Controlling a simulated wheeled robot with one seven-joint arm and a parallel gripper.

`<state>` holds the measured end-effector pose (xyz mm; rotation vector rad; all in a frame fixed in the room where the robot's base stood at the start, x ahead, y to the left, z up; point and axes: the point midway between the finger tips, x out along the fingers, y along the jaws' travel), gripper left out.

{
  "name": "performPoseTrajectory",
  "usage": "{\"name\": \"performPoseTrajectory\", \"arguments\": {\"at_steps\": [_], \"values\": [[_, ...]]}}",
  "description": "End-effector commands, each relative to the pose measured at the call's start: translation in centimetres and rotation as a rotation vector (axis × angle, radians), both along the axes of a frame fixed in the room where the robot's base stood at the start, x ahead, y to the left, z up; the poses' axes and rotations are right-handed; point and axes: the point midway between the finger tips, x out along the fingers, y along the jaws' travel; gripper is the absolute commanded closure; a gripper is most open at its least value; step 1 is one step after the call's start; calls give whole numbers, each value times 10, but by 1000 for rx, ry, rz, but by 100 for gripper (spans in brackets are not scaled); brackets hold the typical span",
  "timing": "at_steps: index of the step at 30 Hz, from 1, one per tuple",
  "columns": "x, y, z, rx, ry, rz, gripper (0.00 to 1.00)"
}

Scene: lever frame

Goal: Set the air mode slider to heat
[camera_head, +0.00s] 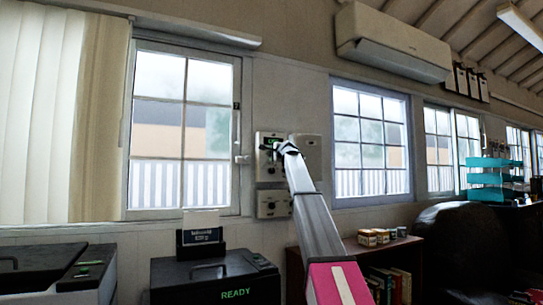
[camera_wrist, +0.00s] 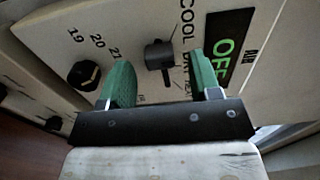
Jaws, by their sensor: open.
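The control panel (camera_head: 264,172) is on the wall between two windows, and its face fills much of the wrist view. The air mode slider (camera_wrist: 158,53) is a dark block at the upper end of a narrow slot. It is near the COOL label (camera_wrist: 187,28). A DRY label sits lower, and letters below it are partly hidden by my right finger. My gripper (camera_wrist: 160,62) is open, with one green finger on each side of the slider and a gap to both. I cannot tell how far the fingertips are from the panel. In the head view my gripper (camera_head: 282,148) covers part of the panel.
A round dark dial (camera_wrist: 83,74) with numbers 19 to 21 is left of my left finger. A green OFF display (camera_wrist: 227,48) is at the right. A second wall box (camera_head: 273,204) is below the panel. A shelf with small boxes (camera_head: 374,237) stands below right.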

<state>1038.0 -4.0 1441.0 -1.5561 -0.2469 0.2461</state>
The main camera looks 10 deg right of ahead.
Motion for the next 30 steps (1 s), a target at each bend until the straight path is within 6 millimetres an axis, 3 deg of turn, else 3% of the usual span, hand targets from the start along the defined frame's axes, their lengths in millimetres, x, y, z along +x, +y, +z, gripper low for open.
{"name": "performPoseTrajectory", "arguments": {"at_steps": [3,12,17,18,23,30], "values": [[12,4,1,0,0,0,43],[13,5,0,0,0,0,43],[13,5,0,-1,0,0,95],[13,5,0,-1,0,0,100],[15,1,0,0,1,-1,100],[28,-38,0,-1,2,-2,100]]}}
